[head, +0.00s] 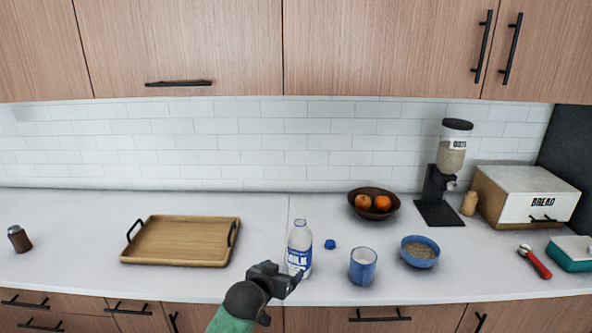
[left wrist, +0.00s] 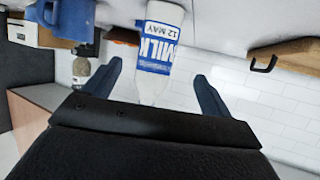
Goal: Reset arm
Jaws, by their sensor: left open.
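My left gripper (head: 284,276) is at the front edge of the counter, just in front of the milk bottle (head: 300,247). In the left wrist view the two blue fingers of the gripper (left wrist: 158,74) are spread apart. The milk bottle (left wrist: 162,40) appears upside down there, in line with the gap between the fingers, with clear space on both sides. The bottle stands upright and uncapped on the counter. My right gripper is in neither view.
A blue cap (head: 330,244), a blue cup (head: 363,266) and a blue bowl of cereal (head: 420,262) stand right of the bottle. A wooden tray (head: 180,241) lies to the left. A fruit bowl (head: 355,212), dispenser (head: 437,190) and bread box (head: 500,200) are behind.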

